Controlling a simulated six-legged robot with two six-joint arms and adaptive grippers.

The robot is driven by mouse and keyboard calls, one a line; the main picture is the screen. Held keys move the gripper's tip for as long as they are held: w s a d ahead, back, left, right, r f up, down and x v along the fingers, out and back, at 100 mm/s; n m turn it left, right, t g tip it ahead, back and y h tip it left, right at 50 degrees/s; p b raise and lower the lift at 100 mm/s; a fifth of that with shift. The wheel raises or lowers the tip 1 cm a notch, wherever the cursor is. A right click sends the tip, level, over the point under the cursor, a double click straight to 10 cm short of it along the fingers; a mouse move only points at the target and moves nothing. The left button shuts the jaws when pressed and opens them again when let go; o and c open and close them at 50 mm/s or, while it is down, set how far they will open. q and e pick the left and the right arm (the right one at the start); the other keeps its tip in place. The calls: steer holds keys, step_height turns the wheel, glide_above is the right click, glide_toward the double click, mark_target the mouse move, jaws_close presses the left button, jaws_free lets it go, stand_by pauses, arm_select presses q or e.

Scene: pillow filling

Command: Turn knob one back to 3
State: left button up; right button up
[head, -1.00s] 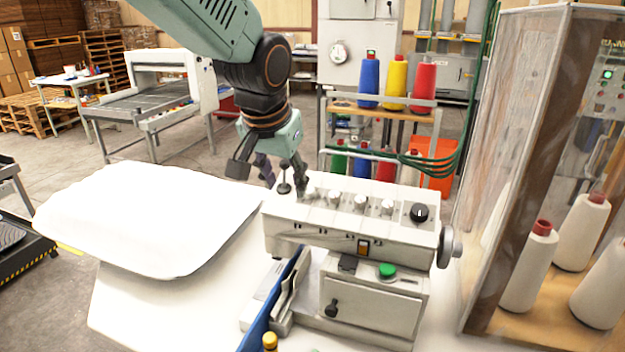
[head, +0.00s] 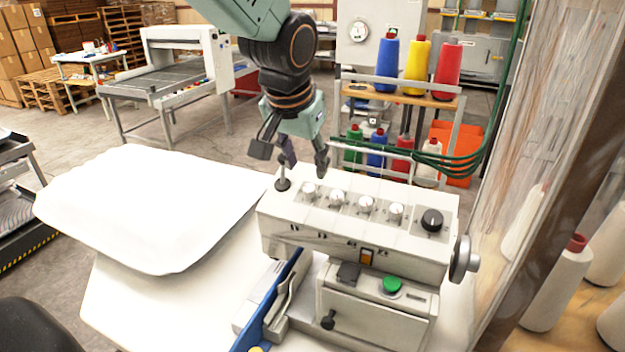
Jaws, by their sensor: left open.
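The white machine (head: 340,237) has a row of small white knobs along its top. The leftmost white knob (head: 308,190) is in plain view, with a second (head: 337,197), a third (head: 366,204) and another (head: 396,211) to its right. The marks around them are too small to read. My left gripper (head: 297,164) is open and empty, its fingers pointing down above and behind the left end of the row. Its fingertips look clear of the knobs. My right gripper is not in view.
A white pillow (head: 150,205) lies left. A rack with coloured thread cones (head: 417,65) stands behind. A clear panel (head: 540,150) rises at right.

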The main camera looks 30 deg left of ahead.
mark_target(309, 187)
arm_select(q)
steer(key=x, duration=0.6)
steer(key=shift+s+a+f, duration=0.1)
steer(key=shift+s, duration=0.05)
steer(key=shift+w+f, duration=0.25)
steer(key=shift+f, duration=0.15)
steer(key=shift+s+a+r, duration=0.1)
steer(key=shift+s+r, duration=0.1)
steer(key=shift+s, duration=0.2)
steer(key=shift+c, duration=0.9)
steer(key=shift+w+f, duration=0.2)
steer(key=shift+w, duration=0.2)
steer(key=c, duration=0.4)
steer(key=shift+s, duration=0.1)
jaws_close()
